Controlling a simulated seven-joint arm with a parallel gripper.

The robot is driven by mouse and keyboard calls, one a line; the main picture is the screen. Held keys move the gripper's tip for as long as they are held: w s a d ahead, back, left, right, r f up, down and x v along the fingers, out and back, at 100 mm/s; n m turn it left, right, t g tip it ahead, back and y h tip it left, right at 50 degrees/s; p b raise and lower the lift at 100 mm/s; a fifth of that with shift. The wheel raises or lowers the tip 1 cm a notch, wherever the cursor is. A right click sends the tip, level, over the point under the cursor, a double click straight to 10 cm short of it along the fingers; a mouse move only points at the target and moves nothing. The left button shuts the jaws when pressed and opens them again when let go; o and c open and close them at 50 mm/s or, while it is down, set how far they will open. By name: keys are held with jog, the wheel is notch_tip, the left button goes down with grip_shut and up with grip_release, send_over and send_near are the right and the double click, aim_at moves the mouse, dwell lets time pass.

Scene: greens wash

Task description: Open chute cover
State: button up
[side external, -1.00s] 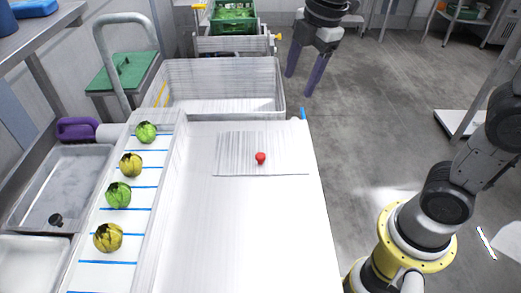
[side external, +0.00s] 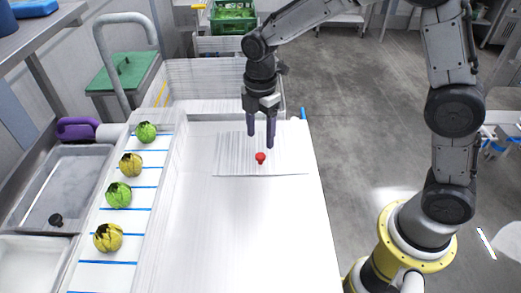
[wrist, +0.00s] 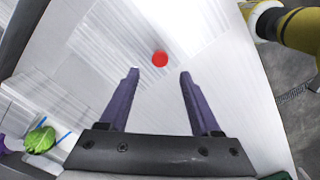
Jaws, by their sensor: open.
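The chute cover (side external: 228,165) is a thin, pale, streaked rectangular panel lying flat on the white table. A small red knob (side external: 260,158) stands up from it; the knob also shows in the wrist view (wrist: 160,59). My gripper (side external: 261,146) is open and empty, with its two purple fingers pointing down over the cover, close to the knob. In the wrist view the knob lies beyond and between the open fingertips (wrist: 159,72), apart from them. Whether the fingertips touch the cover cannot be told.
A left-hand lane with blue lines holds several green and yellowish heads of greens (side external: 118,195). A large metal basin (side external: 180,80) stands behind the table, with a green crate (side external: 234,18) farther back. The table's front (side external: 240,230) is clear.

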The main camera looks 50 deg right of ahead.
aim_at(261, 155)
jog(key=shift+f, duration=3.15)
grip_shut()
